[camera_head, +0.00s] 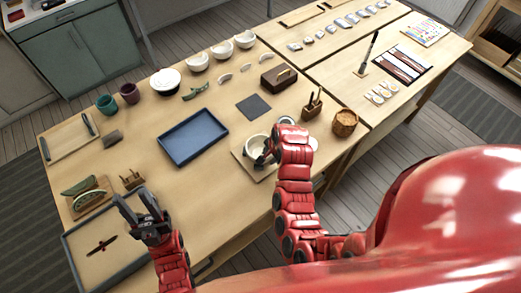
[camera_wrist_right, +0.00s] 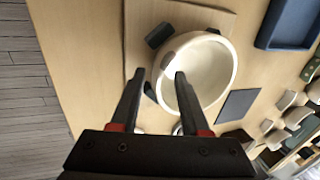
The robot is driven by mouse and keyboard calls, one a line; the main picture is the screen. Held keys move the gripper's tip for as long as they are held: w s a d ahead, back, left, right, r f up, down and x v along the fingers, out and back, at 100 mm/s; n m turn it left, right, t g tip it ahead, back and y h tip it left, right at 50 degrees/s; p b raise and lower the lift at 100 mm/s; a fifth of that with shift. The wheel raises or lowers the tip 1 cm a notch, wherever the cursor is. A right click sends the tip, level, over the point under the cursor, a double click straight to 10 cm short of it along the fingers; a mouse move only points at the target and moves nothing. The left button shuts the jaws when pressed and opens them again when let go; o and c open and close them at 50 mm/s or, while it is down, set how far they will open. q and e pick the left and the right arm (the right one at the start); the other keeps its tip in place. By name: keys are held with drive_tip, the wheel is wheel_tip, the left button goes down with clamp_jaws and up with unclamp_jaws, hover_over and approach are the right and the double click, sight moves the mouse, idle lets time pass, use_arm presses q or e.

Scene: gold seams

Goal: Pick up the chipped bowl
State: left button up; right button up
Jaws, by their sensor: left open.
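A white bowl (camera_head: 253,143) sits on a pale wooden board (camera_head: 240,158) at the table's front edge; a chip cannot be made out clearly. The bowl (camera_wrist_right: 213,68) also shows in the right wrist view, with small dark blocks (camera_wrist_right: 158,35) beside its rim. My right gripper (camera_wrist_right: 159,77) is open there, its fingers on either side of the near rim in the picture, one over the bowl's inside. Contact cannot be told. In the head view my right gripper (camera_head: 264,158) covers part of the bowl. My left gripper (camera_head: 136,208) is open and empty, over the table's left part.
A blue tray (camera_head: 193,137) lies left of the board, with a dark mat (camera_head: 254,107) behind. More white bowls (camera_head: 222,50) stand at the back. A wooden tool holder (camera_head: 312,106) and a basket (camera_head: 345,122) stand to the right. A grey-edged tray (camera_head: 105,262) lies near my left gripper.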

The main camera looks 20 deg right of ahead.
clamp_jaws()
